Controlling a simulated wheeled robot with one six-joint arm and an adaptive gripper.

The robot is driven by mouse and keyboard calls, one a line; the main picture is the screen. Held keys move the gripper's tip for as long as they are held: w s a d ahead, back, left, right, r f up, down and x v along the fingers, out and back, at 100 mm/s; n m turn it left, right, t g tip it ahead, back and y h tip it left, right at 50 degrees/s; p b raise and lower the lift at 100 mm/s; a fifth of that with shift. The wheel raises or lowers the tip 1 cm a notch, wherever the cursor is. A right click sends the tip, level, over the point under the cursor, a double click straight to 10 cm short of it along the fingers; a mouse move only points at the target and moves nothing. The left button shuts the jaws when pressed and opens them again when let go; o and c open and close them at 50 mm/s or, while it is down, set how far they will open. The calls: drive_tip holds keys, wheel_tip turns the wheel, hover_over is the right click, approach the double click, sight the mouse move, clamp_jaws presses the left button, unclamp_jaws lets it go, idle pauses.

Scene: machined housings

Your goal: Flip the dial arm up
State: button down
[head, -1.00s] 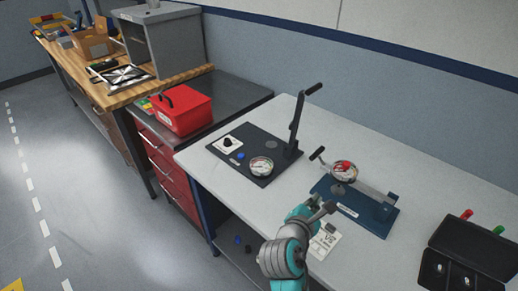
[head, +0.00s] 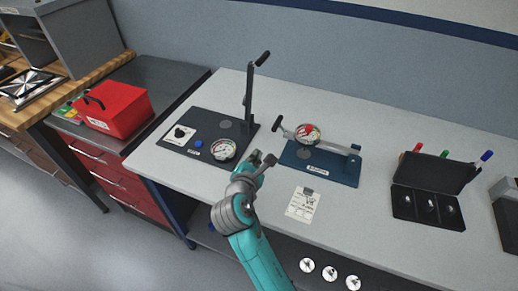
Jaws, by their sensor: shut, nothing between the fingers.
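A blue base plate (head: 334,170) lies on the light table and carries a dial gauge (head: 307,134) with a white face and a red part. The gauge sits at the left end of a grey dial arm (head: 335,147), which lies low, roughly level, from a post at the plate's right end. A short black-tipped handle (head: 278,123) sticks out left of the gauge. My gripper (head: 265,158) is shut and empty, just left of the blue plate's front corner in the picture. I cannot tell its height above the table or see it touching anything.
Left of it, a black plate (head: 190,137) bears an upright lever (head: 249,90), a second gauge (head: 223,149) and a blue knob. A white card (head: 303,204) lies in front. An open black case (head: 430,195) stands right. A red box (head: 118,108) sits on the left cabinet.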

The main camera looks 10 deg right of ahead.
drive_tip(key=x, duration=0.8)
drive_tip(key=shift+w+d, duration=0.1)
drive_tip(key=shift+d, duration=0.05)
drive_tip(key=shift+w+d, duration=0.2)
drive_tip(key=shift+s+d+r, duration=0.2)
drive_tip(key=shift+d+r, duration=0.05)
drive_tip(key=shift+r, duration=0.3)
drive_tip(key=shift+s+d+r, duration=0.2)
drive_tip(key=shift+d+r, duration=0.05)
drive_tip(key=shift+r, duration=0.3)
drive_tip(key=shift+s+d+r, duration=0.25)
drive_tip(key=shift+d+r, duration=0.05)
drive_tip(key=shift+r, duration=0.2)
